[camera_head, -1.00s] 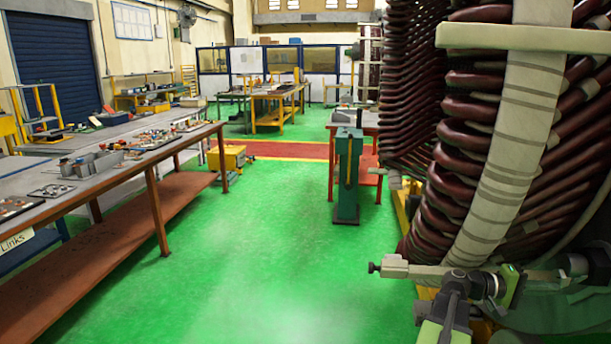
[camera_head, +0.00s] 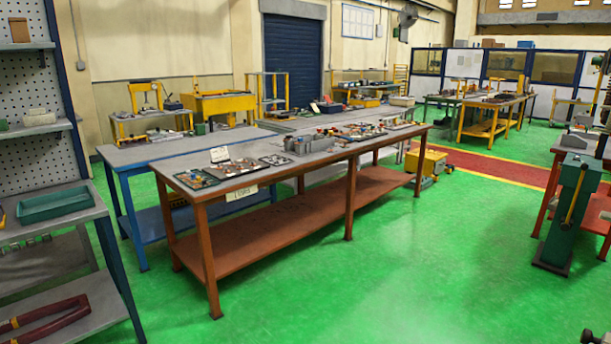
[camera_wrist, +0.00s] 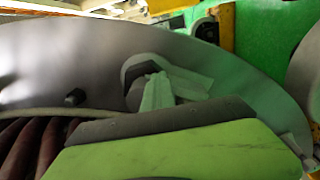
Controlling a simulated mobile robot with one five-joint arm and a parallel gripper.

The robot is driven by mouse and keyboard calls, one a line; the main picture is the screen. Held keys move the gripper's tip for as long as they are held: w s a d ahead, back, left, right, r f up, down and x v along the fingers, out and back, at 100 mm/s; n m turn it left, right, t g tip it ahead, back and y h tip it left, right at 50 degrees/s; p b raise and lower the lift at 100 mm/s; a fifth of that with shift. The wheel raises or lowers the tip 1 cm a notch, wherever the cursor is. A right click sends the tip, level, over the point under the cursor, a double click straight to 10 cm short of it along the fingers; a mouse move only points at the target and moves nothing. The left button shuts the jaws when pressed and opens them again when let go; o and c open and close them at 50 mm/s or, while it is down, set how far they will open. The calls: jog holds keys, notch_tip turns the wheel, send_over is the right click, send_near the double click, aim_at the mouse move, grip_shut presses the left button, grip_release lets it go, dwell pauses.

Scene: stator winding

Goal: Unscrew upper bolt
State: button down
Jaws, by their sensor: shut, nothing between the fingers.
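In the wrist view, my gripper (camera_wrist: 160,88) shows as pale tapered fingers above its lime-green body. The fingers look closed together and hold nothing. Behind them is a large smooth grey metal disc or ring (camera_wrist: 60,55). A small dark bolt-like stud (camera_wrist: 75,97) stands out of it, left of my fingers and apart from them. A dark grey rounded part sits right behind the fingertips; I cannot tell whether it is a bolt head or part of my gripper. Which bolt is the upper one is not clear. The head view shows neither bolt nor gripper.
Dark red coils (camera_wrist: 30,145) and a pale cord lie at lower left in the wrist view. In the head view, a long workbench (camera_head: 262,235) carries trays and parts, a shelf rack (camera_head: 60,245) stands at left and a green stand (camera_head: 570,215) at right. Green floor between them is clear.

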jog(key=shift+r+p, duration=0.65)
jog(key=shift+a, duration=0.1)
jog(key=v, duration=0.6)
jog(key=shift+s+a, duration=0.2)
jog(key=shift+s, duration=0.05)
dwell(0.4)
